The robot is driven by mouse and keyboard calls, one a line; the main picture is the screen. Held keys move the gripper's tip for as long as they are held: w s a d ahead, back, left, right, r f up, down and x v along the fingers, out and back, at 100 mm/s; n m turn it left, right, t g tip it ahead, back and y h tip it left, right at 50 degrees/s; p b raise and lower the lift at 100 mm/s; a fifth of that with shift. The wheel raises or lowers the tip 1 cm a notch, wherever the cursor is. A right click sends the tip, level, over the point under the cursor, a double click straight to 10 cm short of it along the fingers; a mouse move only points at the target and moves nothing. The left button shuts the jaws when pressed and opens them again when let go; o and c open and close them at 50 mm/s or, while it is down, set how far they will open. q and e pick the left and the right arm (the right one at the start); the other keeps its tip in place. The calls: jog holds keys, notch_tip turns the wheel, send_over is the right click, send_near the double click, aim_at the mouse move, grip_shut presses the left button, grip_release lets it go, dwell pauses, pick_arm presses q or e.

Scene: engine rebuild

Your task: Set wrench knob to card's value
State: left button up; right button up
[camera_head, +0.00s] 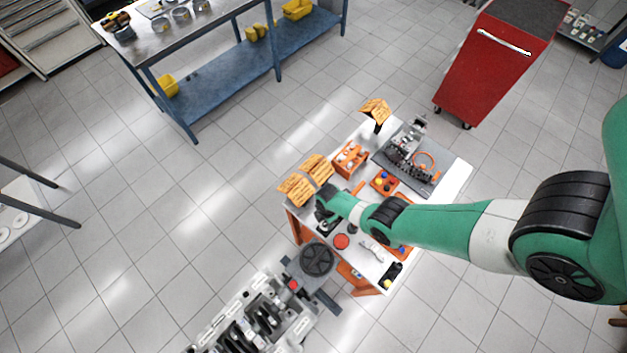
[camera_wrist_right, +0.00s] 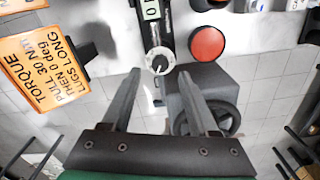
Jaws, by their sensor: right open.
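In the right wrist view the wrench (camera_wrist_right: 168,22) is a dark upright bar with a small pale display showing a 0. In the head view my right gripper (camera_head: 325,205) is over the table's left end and hides most of the wrench. The orange card (camera_wrist_right: 38,68) reads "TORQUE", "PULL 30 Nm", "THEN 0 deg", "LUGS LONG". My left gripper is not in view.
A red round button (camera_wrist_right: 207,43) is right of the wrench, with a grey block and dark wheel (camera_wrist_right: 222,117) below it. The white table (camera_head: 455,180) carries orange trays (camera_head: 350,158) and a grey mat. An engine block (camera_head: 250,320) stands at the lower left.

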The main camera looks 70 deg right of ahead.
aim_at(325, 223)
notch_tip(325, 223, down, 3)
jog(key=shift+s+d+f+b, duration=0.1)
jog(key=shift+d+f+b, duration=0.1)
jog(key=shift+b, duration=0.7)
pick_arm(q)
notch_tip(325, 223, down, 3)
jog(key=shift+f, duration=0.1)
pick_arm(e)
grip_shut()
